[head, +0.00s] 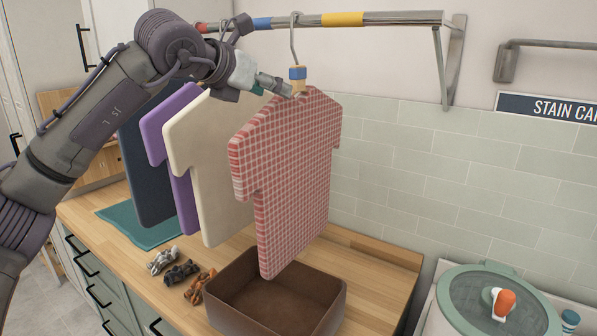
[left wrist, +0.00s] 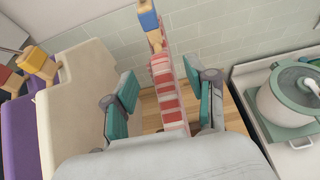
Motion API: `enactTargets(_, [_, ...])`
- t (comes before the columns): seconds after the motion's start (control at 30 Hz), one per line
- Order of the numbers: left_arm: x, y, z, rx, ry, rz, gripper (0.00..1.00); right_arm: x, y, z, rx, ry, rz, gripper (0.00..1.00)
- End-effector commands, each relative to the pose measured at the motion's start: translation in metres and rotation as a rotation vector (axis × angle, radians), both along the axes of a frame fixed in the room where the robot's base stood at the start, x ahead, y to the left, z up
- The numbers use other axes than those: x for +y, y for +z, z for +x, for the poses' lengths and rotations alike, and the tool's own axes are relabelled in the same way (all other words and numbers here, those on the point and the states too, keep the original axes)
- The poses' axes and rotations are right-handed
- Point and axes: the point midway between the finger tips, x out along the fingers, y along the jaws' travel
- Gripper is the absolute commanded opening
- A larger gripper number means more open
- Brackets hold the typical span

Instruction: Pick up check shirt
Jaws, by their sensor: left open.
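The red and white check shirt (head: 290,180) hangs from a hanger with a blue and wooden block (head: 298,78) on the rail. My left gripper (head: 283,90) is at the top of the shirt, close to the hanger block. In the left wrist view, the open left gripper (left wrist: 164,104) has its teal finger pads on either side of the check shirt (left wrist: 168,95), with gaps to both pads. The hanger block (left wrist: 149,22) shows just beyond the fingers. My right gripper is not in view.
Cream (head: 212,150), purple (head: 180,120) and dark blue (head: 145,165) garments hang to the left. A brown open box (head: 335,297) stands on the wooden counter (head: 385,262) below the shirt. Small bundles (head: 182,272) lie beside it. A lidded pot (head: 490,300) stands at the lower right.

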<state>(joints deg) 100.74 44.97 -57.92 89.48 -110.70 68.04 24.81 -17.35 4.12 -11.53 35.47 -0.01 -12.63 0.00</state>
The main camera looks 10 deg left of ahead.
Motion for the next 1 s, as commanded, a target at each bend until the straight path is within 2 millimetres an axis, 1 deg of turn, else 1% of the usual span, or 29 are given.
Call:
enactTargets(0.17, [-0.004,-0.003,0.011,0.002,0.0,0.002,0.56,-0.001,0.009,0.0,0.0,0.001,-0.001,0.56])
enactTargets(0.3, [-0.01,-0.009,0.028,0.004,-0.001,0.001,0.56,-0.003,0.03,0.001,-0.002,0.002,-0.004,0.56])
enactTargets(0.4, [-0.014,-0.017,0.041,0.005,0.0,-0.001,0.56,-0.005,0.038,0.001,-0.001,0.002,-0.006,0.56])
enactTargets(0.53, [-0.018,-0.023,0.049,0.002,-0.001,0.0,0.56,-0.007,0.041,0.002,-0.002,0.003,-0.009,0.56])
enactTargets(0.77, [-0.018,-0.025,0.05,0.0,-0.002,-0.001,0.56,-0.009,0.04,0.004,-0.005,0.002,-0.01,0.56])
enactTargets(0.87, [-0.018,-0.025,0.05,0.0,-0.002,-0.001,0.41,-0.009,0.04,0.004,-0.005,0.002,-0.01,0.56])
enactTargets(1.0, [-0.018,-0.025,0.05,0.0,-0.002,-0.001,0.18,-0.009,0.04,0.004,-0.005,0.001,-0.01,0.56])
